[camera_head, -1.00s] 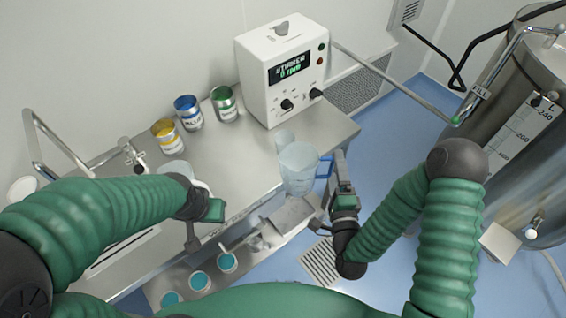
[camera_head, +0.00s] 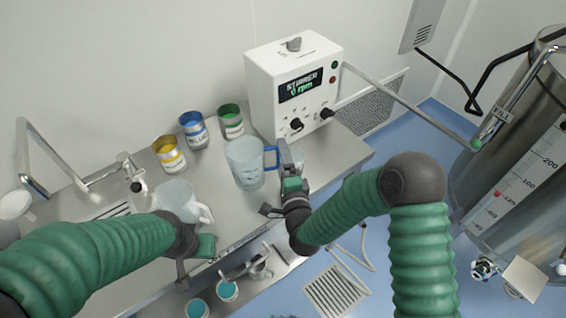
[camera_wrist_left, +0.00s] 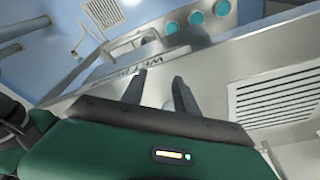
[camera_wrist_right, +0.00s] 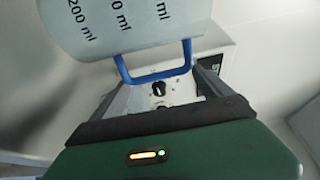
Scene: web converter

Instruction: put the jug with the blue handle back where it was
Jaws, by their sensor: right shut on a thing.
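The jug with the blue handle (camera_head: 246,165) is translucent with volume marks and is over the steel counter, in front of the stirrer box. I cannot tell whether its base touches the counter. My right gripper (camera_head: 286,160) is shut on its blue handle (camera_wrist_right: 155,75), on the jug's right side. A second jug with a white handle (camera_head: 178,201) stands at the counter's left part. My left gripper (camera_head: 198,250) is beside that jug, near the counter's front edge. In the left wrist view its two fingers (camera_wrist_left: 158,82) are apart with nothing held between them.
Yellow (camera_head: 168,153), blue (camera_head: 193,130) and green (camera_head: 231,121) paint cans stand along the back. The white stirrer box (camera_head: 295,90) is behind the jug. A steel tank (camera_head: 520,180) is at right.

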